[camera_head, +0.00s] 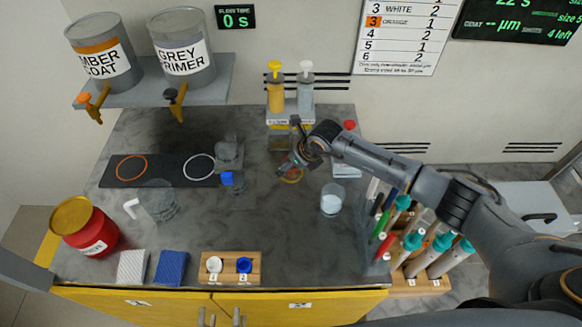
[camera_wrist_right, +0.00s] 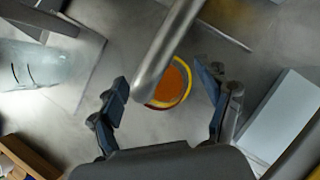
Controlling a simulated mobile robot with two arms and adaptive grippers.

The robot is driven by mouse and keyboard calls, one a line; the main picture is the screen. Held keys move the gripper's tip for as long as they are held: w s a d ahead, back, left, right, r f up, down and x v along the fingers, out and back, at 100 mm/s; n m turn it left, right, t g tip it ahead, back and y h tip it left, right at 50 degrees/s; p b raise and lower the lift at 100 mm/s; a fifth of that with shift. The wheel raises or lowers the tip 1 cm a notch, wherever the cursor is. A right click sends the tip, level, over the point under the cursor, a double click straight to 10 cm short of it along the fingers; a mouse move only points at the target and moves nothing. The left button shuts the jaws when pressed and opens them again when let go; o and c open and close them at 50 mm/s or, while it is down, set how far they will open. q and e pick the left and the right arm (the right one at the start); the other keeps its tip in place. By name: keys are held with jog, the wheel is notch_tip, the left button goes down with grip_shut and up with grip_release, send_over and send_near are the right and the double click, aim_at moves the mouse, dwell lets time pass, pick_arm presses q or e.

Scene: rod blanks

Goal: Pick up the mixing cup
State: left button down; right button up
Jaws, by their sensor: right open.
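A round cup-like vessel with a yellow rim and orange inside, which I take for the mixing cup (camera_wrist_right: 181,83), shows in the right wrist view, partly hidden by a grey bar crossing above it. In the head view only an orange-yellow curve of it (camera_head: 292,180) shows beneath my right gripper (camera_head: 287,164). My right gripper (camera_wrist_right: 168,100) is open, its two fingers on either side of the cup in the picture. I cannot tell the height between them, and I see no contact. My left gripper is not in view.
A clear cup (camera_head: 332,200) stands right of the gripper. Two pump bottles (camera_head: 290,92) stand behind it. A rack of teal-capped tubes (camera_head: 412,255) is at the right front. A clear jug (camera_head: 155,205) and a red can (camera_head: 85,228) are left.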

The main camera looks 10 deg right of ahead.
jog(key=c, duration=1.2)
jog(key=shift+c, duration=0.2)
jog(key=shift+r, duration=0.1)
